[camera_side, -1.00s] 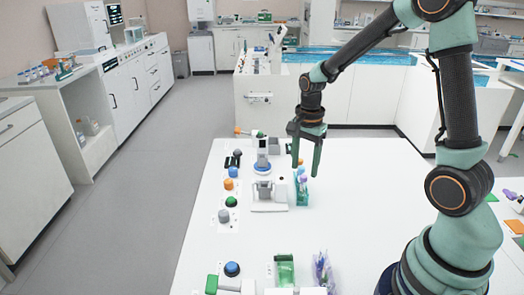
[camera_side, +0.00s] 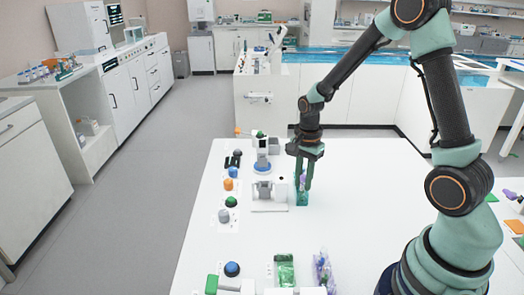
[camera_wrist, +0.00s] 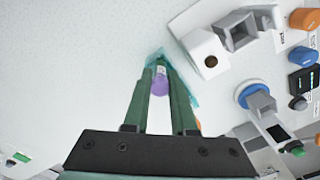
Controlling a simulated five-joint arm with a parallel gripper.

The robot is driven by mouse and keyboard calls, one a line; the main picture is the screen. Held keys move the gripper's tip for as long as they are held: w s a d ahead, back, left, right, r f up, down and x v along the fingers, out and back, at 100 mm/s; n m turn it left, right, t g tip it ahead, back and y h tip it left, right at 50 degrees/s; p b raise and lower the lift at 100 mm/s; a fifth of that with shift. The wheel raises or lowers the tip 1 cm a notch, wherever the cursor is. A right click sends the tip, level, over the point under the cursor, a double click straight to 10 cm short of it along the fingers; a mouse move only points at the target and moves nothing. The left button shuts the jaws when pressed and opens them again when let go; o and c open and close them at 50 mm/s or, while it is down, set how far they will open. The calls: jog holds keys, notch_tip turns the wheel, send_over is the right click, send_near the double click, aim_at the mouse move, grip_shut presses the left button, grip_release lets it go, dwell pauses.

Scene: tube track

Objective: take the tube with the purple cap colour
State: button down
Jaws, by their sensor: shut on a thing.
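The purple-capped tube (camera_wrist: 160,84) stands in a teal-green rack (camera_side: 302,199) on the white table. My gripper (camera_side: 304,187) points down at the rack, and its green fingers are shut on the tube. In the wrist view, my gripper (camera_wrist: 160,75) has a finger on each side of the purple cap. The fingers hide much of the rack, and the lower part of the tube cannot be made out.
A white device (camera_side: 268,195) stands just left of the rack. Several coloured knobs, including a green one (camera_side: 231,202), line the table's left side. A green container (camera_side: 285,270) and a clear container with purple items (camera_side: 323,270) stand at the front. The table's middle right is clear.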

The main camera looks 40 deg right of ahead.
notch_tip(320, 180, up, 20)
dwell(0.7)
